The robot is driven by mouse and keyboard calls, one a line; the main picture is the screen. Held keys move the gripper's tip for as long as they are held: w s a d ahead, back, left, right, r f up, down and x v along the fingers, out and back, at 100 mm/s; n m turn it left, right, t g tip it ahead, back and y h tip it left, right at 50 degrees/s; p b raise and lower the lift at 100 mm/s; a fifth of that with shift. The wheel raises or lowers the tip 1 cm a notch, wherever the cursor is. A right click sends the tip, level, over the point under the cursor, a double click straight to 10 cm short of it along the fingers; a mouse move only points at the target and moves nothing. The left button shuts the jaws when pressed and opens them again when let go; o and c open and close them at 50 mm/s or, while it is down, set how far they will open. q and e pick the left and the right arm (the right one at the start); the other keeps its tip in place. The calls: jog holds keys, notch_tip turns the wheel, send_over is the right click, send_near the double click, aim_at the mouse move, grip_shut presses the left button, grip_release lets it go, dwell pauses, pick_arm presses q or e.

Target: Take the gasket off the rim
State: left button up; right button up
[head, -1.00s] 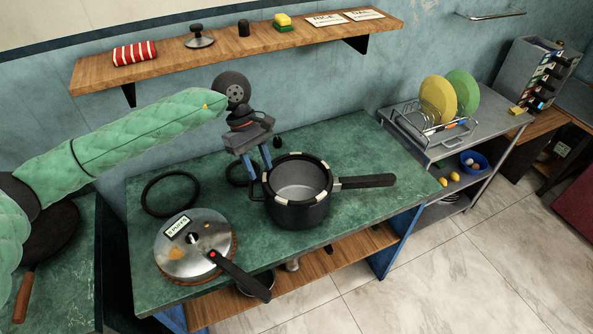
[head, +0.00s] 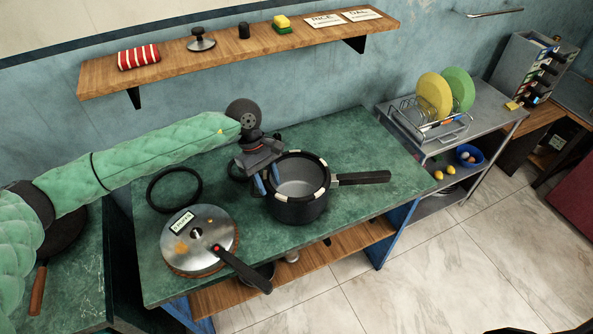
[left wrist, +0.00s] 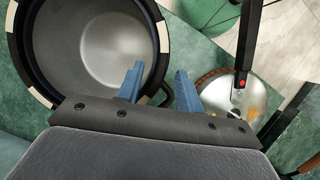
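A dark pot (head: 297,207) with a long black handle stands on the green counter. A black ring with cream patches (head: 322,163) runs around its rim; it also shows in the left wrist view (left wrist: 163,38). I cannot tell where the gasket ends and the rim begins. My left gripper (head: 267,186) is at the pot's left rim, its blue fingers pointing down. In the left wrist view the gripper (left wrist: 160,70) is open, one finger over the pot's inside and the other outside the wall. Contact is unclear. My right gripper is not in view.
A round metal lid (head: 205,250) with a black handle lies at the counter's front left. A loose black ring (head: 174,190) lies behind it. Another ring is partly hidden behind my left gripper. A wooden shelf (head: 225,55) hangs above. The counter right of the pot is clear.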

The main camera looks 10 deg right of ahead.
pick_arm(q)
jog(key=shift+s+f, duration=0.15)
grip_shut()
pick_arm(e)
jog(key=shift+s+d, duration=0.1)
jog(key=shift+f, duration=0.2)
